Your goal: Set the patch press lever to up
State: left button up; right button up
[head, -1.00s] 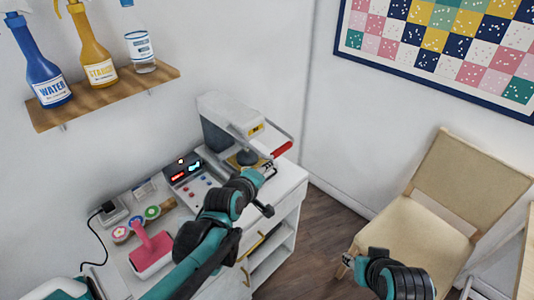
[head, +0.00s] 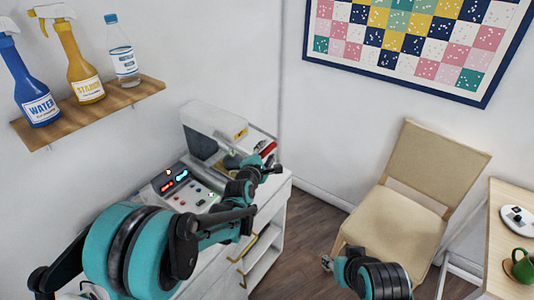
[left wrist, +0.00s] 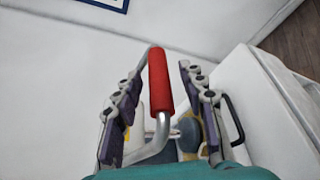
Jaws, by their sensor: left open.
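The patch press (head: 208,128) is a grey and white machine at the far end of the white cabinet top. Its lever has a red handle (head: 267,149) on a bent metal bar; the handle also shows in the left wrist view (left wrist: 160,82). My left gripper (head: 268,165) is at the handle, partly covering it in the head view. In the left wrist view its two open fingers (left wrist: 160,95) stand on either side of the handle and bar, with visible gaps. My right gripper (head: 327,262) is low in front of the chair, away from the press; its fingers are too small to judge.
A control box (head: 178,188) with lit displays sits on the cabinet beside the press. A wall shelf (head: 95,110) with bottles hangs at the left. A chair (head: 405,220) and a table (head: 497,245) with a green mug (head: 523,266) stand at the right.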

pick_arm(q)
jog(key=shift+w+d+f, duration=0.1)
jog(key=shift+w+d, duration=0.05)
jog(key=shift+w, duration=0.35)
grip_shut()
jog(key=shift+r+p, duration=0.5)
jog(key=shift+r, duration=0.15)
jog(key=w+a+r+n+g+h+p, duration=0.2)
jog(key=r+p, duration=0.4)
jog(key=r, duration=0.3)
jog(key=w+a+r+n+g+h+p, duration=0.2)
jog(key=w+a+r+n+p, duration=0.1)
jog(key=a+r+n+p, duration=0.2)
jog(key=shift+w+a+r+n+g+p, duration=0.35)
jog(key=shift+r+n+p, duration=0.85)
jog(key=shift+r, duration=0.8)
